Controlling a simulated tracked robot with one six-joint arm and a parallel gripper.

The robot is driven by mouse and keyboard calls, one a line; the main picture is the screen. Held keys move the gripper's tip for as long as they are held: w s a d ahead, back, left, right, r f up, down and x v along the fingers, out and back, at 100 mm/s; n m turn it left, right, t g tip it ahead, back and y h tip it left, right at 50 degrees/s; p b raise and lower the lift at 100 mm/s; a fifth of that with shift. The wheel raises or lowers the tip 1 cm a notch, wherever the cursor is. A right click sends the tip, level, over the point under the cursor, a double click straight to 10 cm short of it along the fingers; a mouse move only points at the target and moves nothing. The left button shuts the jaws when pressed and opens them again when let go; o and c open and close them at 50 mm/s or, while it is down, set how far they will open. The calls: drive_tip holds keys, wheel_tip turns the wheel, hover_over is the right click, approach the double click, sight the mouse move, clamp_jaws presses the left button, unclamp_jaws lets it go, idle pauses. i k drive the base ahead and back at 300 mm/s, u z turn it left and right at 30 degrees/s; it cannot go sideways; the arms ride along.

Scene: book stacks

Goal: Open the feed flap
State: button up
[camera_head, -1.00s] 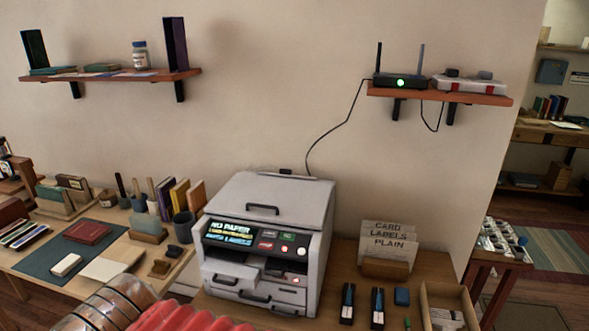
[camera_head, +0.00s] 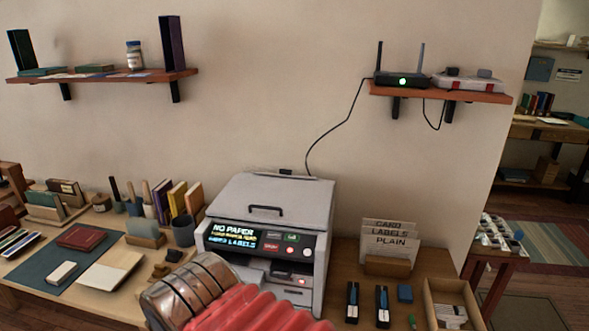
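The grey printer (camera_head: 281,205) stands on the desk against the wall. Its lit display (camera_head: 229,237) reads "NO PAPER" and, lower down, "LABELS"; the line between is too small to read. The top lid (camera_head: 290,192), with a dark handle (camera_head: 265,210), lies closed. Buttons sit to the right of the display. The lower left front, where a feed flap could be, is partly hidden behind my arm. I cannot tell which panel is the feed flap. My gripper is not in view; only my banded metal link and red ribbed sleeve show at the bottom, in front of the printer.
Books and cups (camera_head: 183,230) crowd the left. A shelf holds a router (camera_head: 402,80) above.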

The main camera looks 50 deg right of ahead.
sight(285, 173)
drive_tip(key=u, duration=0.05)
drive_tip(key=i, duration=1)
drive_tip(key=z, duration=0.05)
